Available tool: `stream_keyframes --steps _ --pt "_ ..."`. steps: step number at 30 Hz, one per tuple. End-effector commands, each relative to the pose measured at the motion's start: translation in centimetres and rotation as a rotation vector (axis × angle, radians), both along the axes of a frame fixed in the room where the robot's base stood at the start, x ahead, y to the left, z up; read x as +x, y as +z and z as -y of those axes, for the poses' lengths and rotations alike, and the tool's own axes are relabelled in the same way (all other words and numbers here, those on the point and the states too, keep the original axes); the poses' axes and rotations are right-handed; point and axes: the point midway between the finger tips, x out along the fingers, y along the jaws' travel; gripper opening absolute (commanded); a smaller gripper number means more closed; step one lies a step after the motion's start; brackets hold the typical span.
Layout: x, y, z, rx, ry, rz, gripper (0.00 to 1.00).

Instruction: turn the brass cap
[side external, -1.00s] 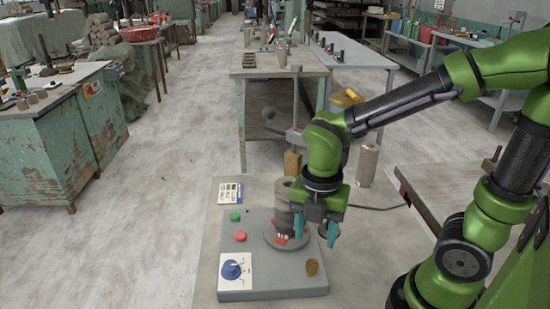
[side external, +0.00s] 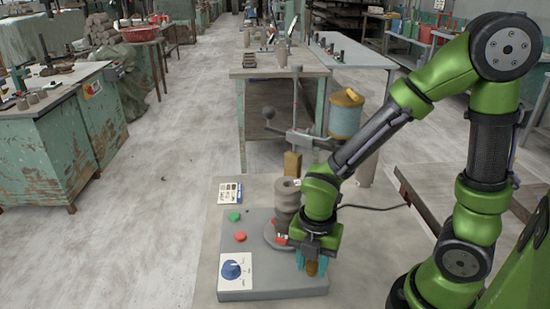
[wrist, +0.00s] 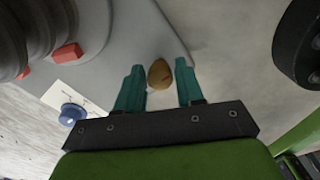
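The brass cap (side external: 312,268) is a small brownish-gold knob on the front right corner of the grey machine base (side external: 270,286). In the wrist view the cap (wrist: 160,73) lies between my two teal fingertips, with a gap visible on each side. My gripper (side external: 311,261) points down over the cap, its fingers on either side of it. It is open in the wrist view (wrist: 160,85). The gripper partly hides the cap in the side view.
A stacked grey clay column (side external: 288,205) stands on a round plate with red blocks, close behind my gripper. The base carries a green button (side external: 235,217), a red button (side external: 240,236) and a blue dial (side external: 232,269). A dark cylinder (wrist: 300,40) shows at right in the wrist view.

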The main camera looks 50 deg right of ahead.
Motion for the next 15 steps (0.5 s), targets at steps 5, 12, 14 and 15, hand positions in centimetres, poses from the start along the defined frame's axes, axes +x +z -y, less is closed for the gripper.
stream_keyframes --steps 5,12,14,15 --pt "0.02 0.03 -0.01 0.000 0.000 0.001 0.09" --pt "0.02 0.05 -0.01 0.000 -0.007 0.001 0.00" --pt "0.02 0.05 -0.01 0.000 -0.016 0.001 0.00" --pt "0.02 0.05 -0.01 0.000 -0.025 0.000 0.00"
